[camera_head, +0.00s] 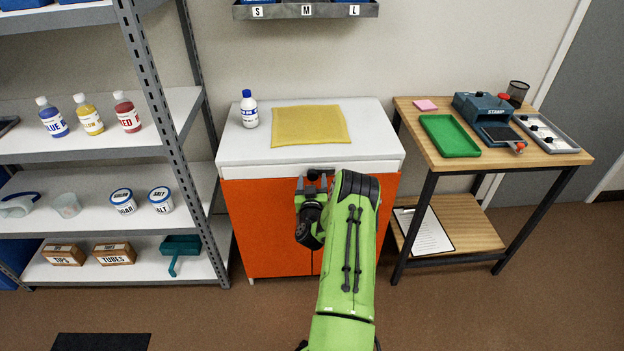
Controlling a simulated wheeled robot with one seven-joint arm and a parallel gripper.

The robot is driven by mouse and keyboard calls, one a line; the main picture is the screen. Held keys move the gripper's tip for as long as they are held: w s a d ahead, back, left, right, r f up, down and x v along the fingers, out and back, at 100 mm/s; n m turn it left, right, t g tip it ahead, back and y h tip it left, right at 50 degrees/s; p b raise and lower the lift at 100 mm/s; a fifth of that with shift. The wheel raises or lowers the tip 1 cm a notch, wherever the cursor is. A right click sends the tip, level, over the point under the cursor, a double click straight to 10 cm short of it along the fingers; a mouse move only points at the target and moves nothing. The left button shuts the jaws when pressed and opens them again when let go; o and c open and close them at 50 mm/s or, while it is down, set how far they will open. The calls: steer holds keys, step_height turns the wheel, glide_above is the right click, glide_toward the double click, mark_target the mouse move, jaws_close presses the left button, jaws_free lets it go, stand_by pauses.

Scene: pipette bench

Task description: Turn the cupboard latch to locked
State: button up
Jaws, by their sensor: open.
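The cupboard (255,225) has orange doors and a white top, and stands against the wall in the middle of the view. My gripper (312,184) is open at the upper part of the cupboard front, just below the top's edge. A small dark piece, which looks like the latch (313,174), shows between or just behind the fingertips. I cannot tell whether the fingers touch it, or which way it is turned. My green arm hides much of the right door and part of the seam between the doors.
On the cupboard top are a white bottle with a blue cap (249,109) and a yellow mat (310,125). A metal shelf unit (165,125) stands close on the left. A wooden table (440,158) with a green tray (450,136) stands on the right.

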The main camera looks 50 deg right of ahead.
steer(key=shift+x, duration=1)
jaws_close()
